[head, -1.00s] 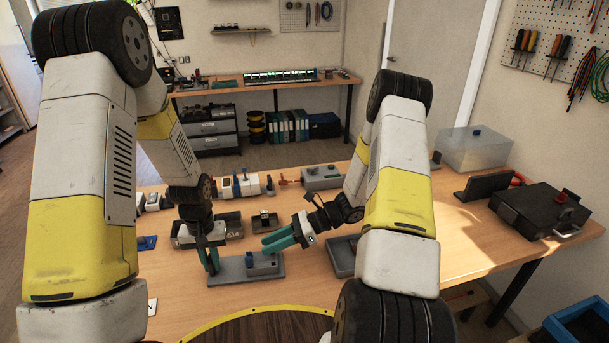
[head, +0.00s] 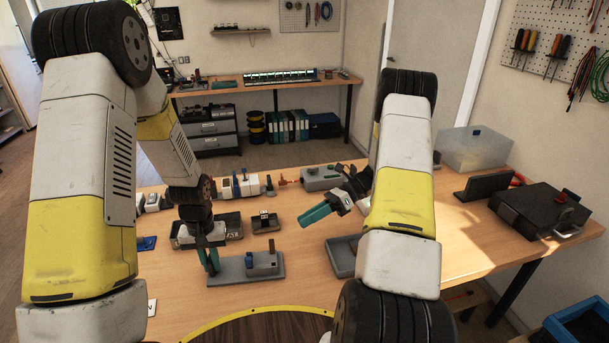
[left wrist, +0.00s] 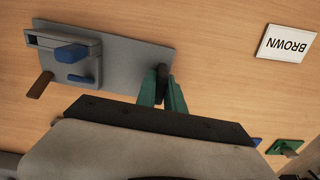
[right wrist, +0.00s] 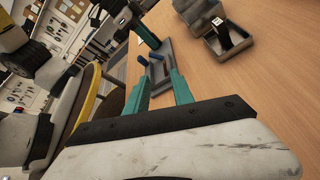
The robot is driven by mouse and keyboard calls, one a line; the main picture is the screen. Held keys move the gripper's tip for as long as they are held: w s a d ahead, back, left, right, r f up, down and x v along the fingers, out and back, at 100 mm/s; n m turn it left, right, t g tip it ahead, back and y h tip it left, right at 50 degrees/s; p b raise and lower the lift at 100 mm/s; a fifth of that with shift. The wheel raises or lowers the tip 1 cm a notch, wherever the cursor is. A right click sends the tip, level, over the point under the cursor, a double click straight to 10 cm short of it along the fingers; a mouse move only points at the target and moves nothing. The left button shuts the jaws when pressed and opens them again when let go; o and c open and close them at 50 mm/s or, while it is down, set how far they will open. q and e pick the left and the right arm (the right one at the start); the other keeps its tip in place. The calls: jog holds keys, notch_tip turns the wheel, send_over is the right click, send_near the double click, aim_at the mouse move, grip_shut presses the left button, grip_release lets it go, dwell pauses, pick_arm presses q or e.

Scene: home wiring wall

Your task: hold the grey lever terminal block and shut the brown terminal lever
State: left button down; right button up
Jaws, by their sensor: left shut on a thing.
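The grey lever terminal block (head: 264,264) sits on a grey base plate (head: 232,276) in the head view. Its brown lever (head: 272,244) stands up; a blue lever (head: 249,260) is beside it. The left wrist view shows the block (left wrist: 92,63), the brown lever (left wrist: 40,85) sticking out and two blue levers (left wrist: 72,53). My left gripper (head: 211,264) is shut on a dark upright part at the plate's end (left wrist: 163,78). My right gripper (head: 303,219) is empty, above and right of the block, fingers apart in the right wrist view (right wrist: 160,75).
A card reading BROWN (left wrist: 287,43) lies on the table near the plate. Grey trays stand behind the block (head: 230,222) and to its right (head: 343,256). A small dark holder (head: 265,222) lies behind the block. A black case (head: 540,210) stands far right.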

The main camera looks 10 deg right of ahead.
jog(key=s+a+r+n+t+h, duration=0.1)
jog(key=s+r+n+h, duration=0.3)
jog(key=r, duration=0.7)
jog(key=s+a+r+n+t+h, duration=0.2)
jog(key=s+a+r+n+h, duration=0.1)
jog(key=s+r+n, duration=0.6)
jog(key=shift+a+r+n+h, duration=0.2)
jog(key=shift+r+n+h, duration=0.7)
jog(key=shift+r+n, duration=0.45)
jog(key=shift+r, duration=0.15)
jog(key=shift+o, duration=0.6)
jog(key=shift+w, duration=0.1)
jog(key=n+g+h, duration=0.1)
jog(key=n+h, duration=0.4)
send_over(271, 240)
notch_tip(271, 240, down, 19)
jog(key=shift+w+d+r, duration=0.1)
jog(key=shift+w, duration=0.05)
jog(key=shift+w+f+n, duration=0.1)
jog(key=shift+f+n, duration=0.15)
jog(key=shift+f, duration=4.45)
